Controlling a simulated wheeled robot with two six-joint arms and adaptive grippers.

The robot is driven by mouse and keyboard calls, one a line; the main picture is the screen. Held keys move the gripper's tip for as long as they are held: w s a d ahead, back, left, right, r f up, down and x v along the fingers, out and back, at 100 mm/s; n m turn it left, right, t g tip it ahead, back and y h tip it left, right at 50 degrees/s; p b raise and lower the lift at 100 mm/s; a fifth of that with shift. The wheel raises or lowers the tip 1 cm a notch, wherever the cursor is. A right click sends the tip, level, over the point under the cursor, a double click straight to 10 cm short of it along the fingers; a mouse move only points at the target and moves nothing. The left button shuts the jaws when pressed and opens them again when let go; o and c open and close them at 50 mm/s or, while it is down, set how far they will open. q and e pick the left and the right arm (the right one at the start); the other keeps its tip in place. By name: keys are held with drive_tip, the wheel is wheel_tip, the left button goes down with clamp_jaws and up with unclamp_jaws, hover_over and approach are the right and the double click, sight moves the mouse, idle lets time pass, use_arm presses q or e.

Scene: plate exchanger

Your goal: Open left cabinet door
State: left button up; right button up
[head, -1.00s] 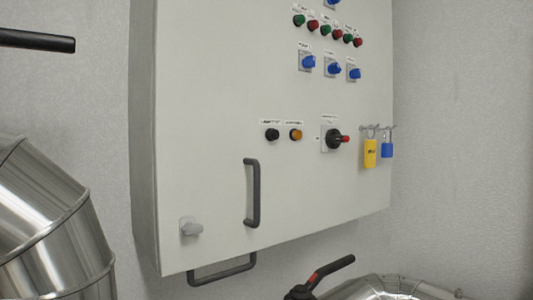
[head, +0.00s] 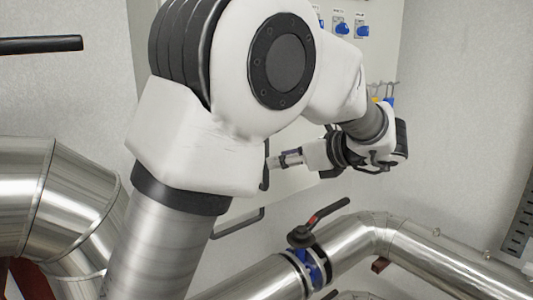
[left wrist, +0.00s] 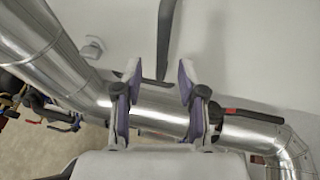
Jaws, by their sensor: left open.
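The grey cabinet (head: 385,50) hangs on the wall, and my left arm covers most of its front in the head view. Its black vertical door handle (head: 266,172) shows only in part beside my left gripper (head: 279,160), which points left across the door. In the left wrist view the handle (left wrist: 165,40) stands between the directions of the two spread fingers of the left gripper (left wrist: 159,82). I cannot tell the exact gap to the handle. A grey latch knob (left wrist: 92,47) sits left of the handle. My right gripper is out of view.
A large metal pipe (head: 75,195) stands at the left. A black bar (head: 40,44) juts in at upper left.

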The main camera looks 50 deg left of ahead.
use_arm(q)
drive_tip(key=p, duration=0.2)
hover_over(267, 184)
drive_tip(key=shift+w+a+f, duration=0.1)
drive_tip(key=shift+a+f, duration=0.1)
drive_tip(key=shift+f, duration=0.4)
drive_tip(key=shift+w+a+f, duration=0.1)
drive_tip(key=shift+a+f, duration=0.1)
drive_tip(key=shift+f, duration=0.35)
drive_tip(key=shift+s, duration=0.25)
drive_tip(key=shift+w+d, duration=0.1)
drive_tip(key=shift+d, duration=0.05)
drive_tip(key=shift+c, duration=0.6)
drive_tip(key=shift+w, duration=0.15)
drive_tip(key=c, duration=0.5)
clamp_jaws()
drive_tip(key=shift+d, duration=0.1)
